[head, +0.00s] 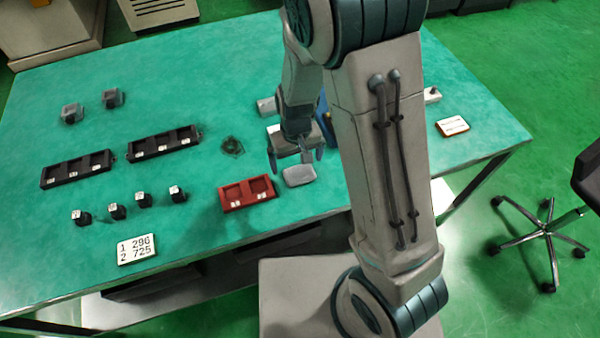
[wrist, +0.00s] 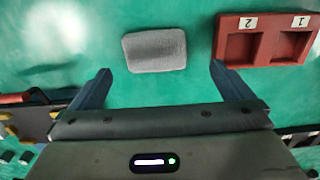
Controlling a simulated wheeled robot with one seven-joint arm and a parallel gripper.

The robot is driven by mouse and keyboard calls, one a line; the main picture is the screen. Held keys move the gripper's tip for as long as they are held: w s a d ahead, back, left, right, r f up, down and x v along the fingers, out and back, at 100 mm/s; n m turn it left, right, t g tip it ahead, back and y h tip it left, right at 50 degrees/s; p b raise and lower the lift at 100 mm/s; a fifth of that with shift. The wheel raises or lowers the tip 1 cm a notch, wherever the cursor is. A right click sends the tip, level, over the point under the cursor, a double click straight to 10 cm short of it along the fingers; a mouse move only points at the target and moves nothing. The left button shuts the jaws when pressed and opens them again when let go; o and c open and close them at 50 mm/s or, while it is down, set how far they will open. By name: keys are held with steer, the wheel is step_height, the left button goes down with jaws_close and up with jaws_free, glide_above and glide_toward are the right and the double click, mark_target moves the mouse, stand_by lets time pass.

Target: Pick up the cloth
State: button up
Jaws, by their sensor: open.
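The cloth (head: 299,176) is a small folded grey pad with rounded corners, lying flat on the green table. In the wrist view the cloth (wrist: 155,50) lies just beyond the fingertips, between their lines. My gripper (head: 296,160) is above the table near the cloth. In the wrist view my gripper (wrist: 160,75) has its two dark blue fingers spread wide with nothing between them.
A red two-slot tray (head: 246,193) sits close to the left of the cloth; it also shows in the wrist view (wrist: 233,47). Black trays (head: 76,169), several small black blocks (head: 117,211) and a number card (head: 136,249) stand farther left. A white-and-red card (head: 452,126) lies right.

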mark_target(299, 172)
steer(key=f, duration=0.3)
steer(key=shift+s+d+f, duration=0.1)
steer(key=shift+d+f, duration=0.15)
steer(key=shift+d, duration=0.1)
steer(key=shift+f, duration=0.55)
steer(key=shift+c, duration=0.3)
steer(key=c, duration=0.9)
steer(key=shift+c, duration=0.3)
steer(key=shift+r, duration=0.1)
